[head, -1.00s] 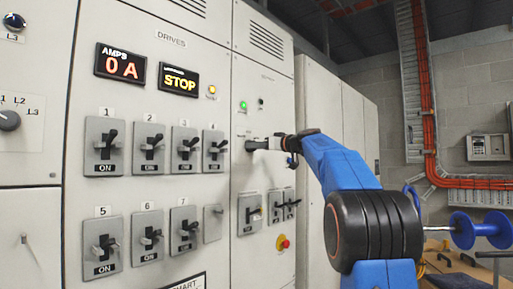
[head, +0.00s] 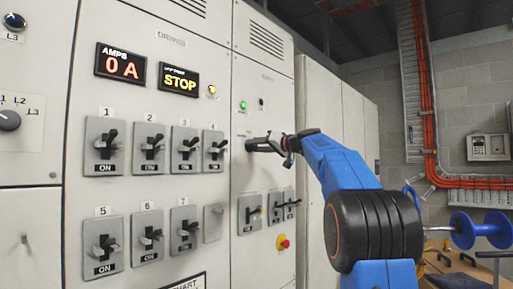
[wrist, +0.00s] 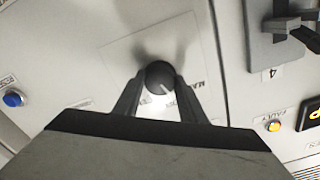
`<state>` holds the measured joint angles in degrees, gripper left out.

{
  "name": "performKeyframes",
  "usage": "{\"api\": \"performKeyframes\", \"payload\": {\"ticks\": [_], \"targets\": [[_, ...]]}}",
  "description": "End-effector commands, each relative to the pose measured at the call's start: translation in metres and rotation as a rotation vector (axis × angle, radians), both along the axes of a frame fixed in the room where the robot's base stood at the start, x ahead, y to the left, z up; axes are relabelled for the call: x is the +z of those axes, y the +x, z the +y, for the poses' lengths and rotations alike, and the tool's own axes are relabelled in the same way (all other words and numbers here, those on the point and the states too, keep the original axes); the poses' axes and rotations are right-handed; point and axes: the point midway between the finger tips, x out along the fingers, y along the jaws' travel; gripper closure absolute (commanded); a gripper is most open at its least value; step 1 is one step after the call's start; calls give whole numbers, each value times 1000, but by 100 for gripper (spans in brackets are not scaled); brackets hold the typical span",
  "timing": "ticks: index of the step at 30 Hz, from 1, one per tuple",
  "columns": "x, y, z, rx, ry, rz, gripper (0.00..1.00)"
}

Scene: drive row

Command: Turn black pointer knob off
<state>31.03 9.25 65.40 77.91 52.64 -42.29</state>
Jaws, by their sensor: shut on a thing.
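The black pointer knob (wrist: 160,75) sits on a pale plate (wrist: 125,55) on the cabinet face, near the middle of the wrist view. A short white pointer line on it points to the lower right in that picture. My gripper (wrist: 160,82) is shut on the knob, with one dark finger on each side. Lettering on the plate is partly covered and too small to read fully.
Several black toggle switches (head: 151,150) stick out left of my gripper. Lever switches (head: 250,214) and a red button (head: 283,242) are below it. A green lamp (head: 243,105) is above. Displays (head: 179,81) read 0 A and STOP. A blue button (wrist: 13,99) shows in the wrist view.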

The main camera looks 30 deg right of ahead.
Motion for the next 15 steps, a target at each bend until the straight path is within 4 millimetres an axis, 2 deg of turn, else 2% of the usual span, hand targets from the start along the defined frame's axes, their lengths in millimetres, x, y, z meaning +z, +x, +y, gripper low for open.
{"api": "performKeyframes", "payload": {"ticks": [6, 15], "targets": [[0, 0, 0, -1, 160, 58, 85], [0, 0, -1, -1, 305, 111, 85]]}}
